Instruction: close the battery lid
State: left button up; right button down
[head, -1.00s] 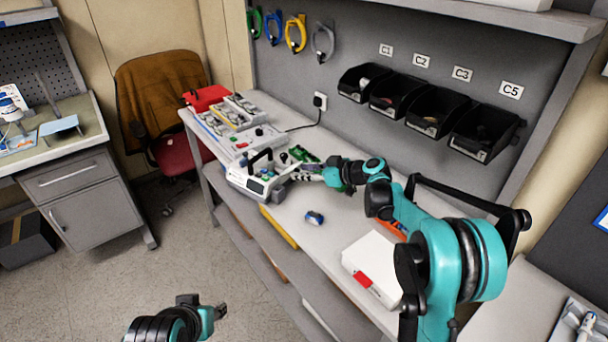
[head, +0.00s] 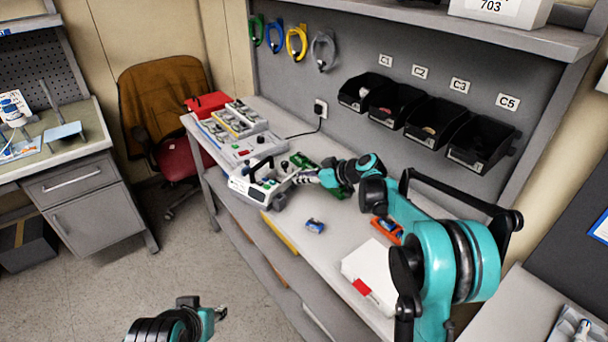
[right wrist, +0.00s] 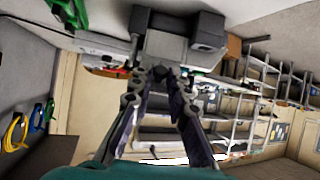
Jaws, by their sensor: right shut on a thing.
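The white infusion pump (head: 240,187) with a dark carry handle stands near the front edge of the workbench. My right gripper (head: 304,178) reaches its right side. In the right wrist view, my right gripper (right wrist: 163,74) has its fingertips together at a small grey part on the pump's side, which looks like the battery lid (right wrist: 165,46). The fingertips partly cover it, and how far the lid stands open cannot be told. My left gripper (head: 220,313) hangs low in front of the bench, away from everything; its finger opening is too small to judge.
A blue and white battery-like item (head: 315,226) lies on the bench (head: 340,215). A white box (head: 370,271) with a red patch and an orange tray (head: 387,229) stand to the right. Green circuit boards (head: 303,161) lie behind the pump. Black bins (head: 427,118) hang behind.

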jog(key=r+g+h+p, duration=0.1)
jog(key=p, duration=0.1)
jog(key=w+a+h+p, duration=0.1)
jog(key=p, duration=0.1)
jog(key=r+g+h+p, duration=0.1)
jog(key=p, duration=0.1)
jog(key=shift+w+a+r+g, duration=0.15)
jog(key=shift+a+r+g, duration=0.1)
jog(key=shift+r+g, duration=0.05)
jog(key=shift+w+a+g+h+p, duration=0.25)
jog(key=shift+g+h+p, duration=0.35)
jog(key=shift+p, duration=0.45)
jog(key=c, duration=1.4)
grip_release()
jog(key=shift+c, duration=0.2)
jog(key=v, duration=1.2)
jog(key=shift+s, duration=0.15)
